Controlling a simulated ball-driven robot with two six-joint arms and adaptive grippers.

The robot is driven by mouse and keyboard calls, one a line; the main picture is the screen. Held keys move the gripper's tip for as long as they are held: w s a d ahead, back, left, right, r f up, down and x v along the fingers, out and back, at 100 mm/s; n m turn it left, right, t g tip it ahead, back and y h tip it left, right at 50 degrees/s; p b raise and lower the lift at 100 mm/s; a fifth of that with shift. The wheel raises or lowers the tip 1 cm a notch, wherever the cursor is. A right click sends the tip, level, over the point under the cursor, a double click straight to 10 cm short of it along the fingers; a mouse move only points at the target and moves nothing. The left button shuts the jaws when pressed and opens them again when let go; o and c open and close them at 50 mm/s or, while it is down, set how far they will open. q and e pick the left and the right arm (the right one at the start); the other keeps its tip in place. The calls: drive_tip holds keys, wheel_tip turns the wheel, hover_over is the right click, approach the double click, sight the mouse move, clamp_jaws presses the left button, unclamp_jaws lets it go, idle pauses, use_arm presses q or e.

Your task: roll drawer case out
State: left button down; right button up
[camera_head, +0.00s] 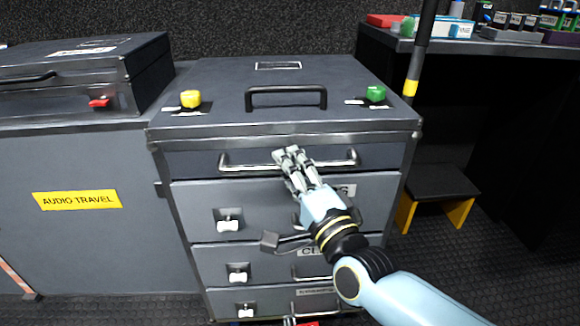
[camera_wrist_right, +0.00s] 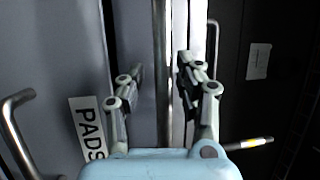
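The drawer case (camera_head: 290,195) is a dark grey cabinet standing on the floor in the middle of the head view. A long metal bar handle (camera_head: 240,163) runs across its upper front; it also shows as an upright bar in the right wrist view (camera_wrist_right: 160,70). My right gripper (camera_head: 292,155) is at the middle of this bar. In the right wrist view its fingers (camera_wrist_right: 160,88) are spread apart, with the bar seen between them. I cannot tell whether they touch it. My left gripper is out of view.
Several latched drawers lie below the bar, including one labelled PADS (camera_wrist_right: 88,128). A yellow knob (camera_head: 190,98) and a green knob (camera_head: 376,93) sit on top. An AUDIO TRAVEL case (camera_head: 75,240) adjoins at left. A small step stool (camera_head: 437,185) stands at right.

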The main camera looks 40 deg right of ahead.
drive_tip(key=shift+r, duration=0.1)
drive_tip(key=v, duration=1.2)
